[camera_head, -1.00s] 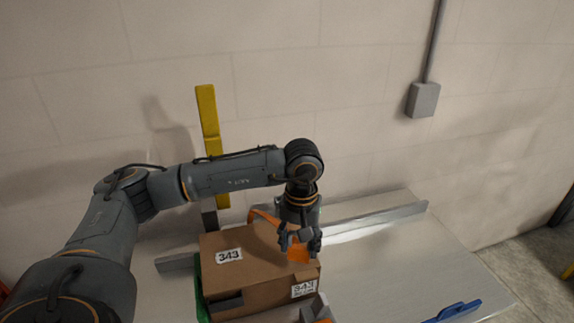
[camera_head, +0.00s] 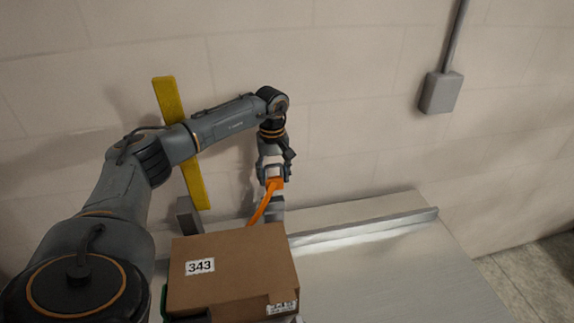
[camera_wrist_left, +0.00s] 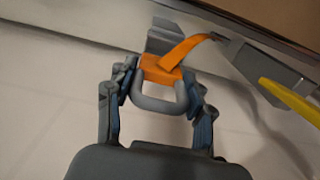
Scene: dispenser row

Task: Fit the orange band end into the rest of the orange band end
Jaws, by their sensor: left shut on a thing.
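My left gripper (camera_head: 272,174) is shut on the orange band end (camera_head: 276,184) and holds it up behind the box. In the left wrist view the fingers (camera_wrist_left: 157,92) flank the grey loop of the orange end (camera_wrist_left: 160,70). The orange band (camera_head: 259,208) runs from the end down behind the box. A grey bracket, apparently the rest (camera_head: 276,211), stands just below the end in the head view. It also shows beyond the end in the left wrist view (camera_wrist_left: 164,37). Whether the end touches it I cannot tell. My right gripper is not in view.
A cardboard box (camera_head: 232,262) labelled 343 stands on the pale table (camera_head: 400,270). A metal rail (camera_head: 365,227) runs along the back. A yellow bar (camera_head: 180,140) leans in front of the wall, near a grey block (camera_head: 187,214). The table right of the box is clear.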

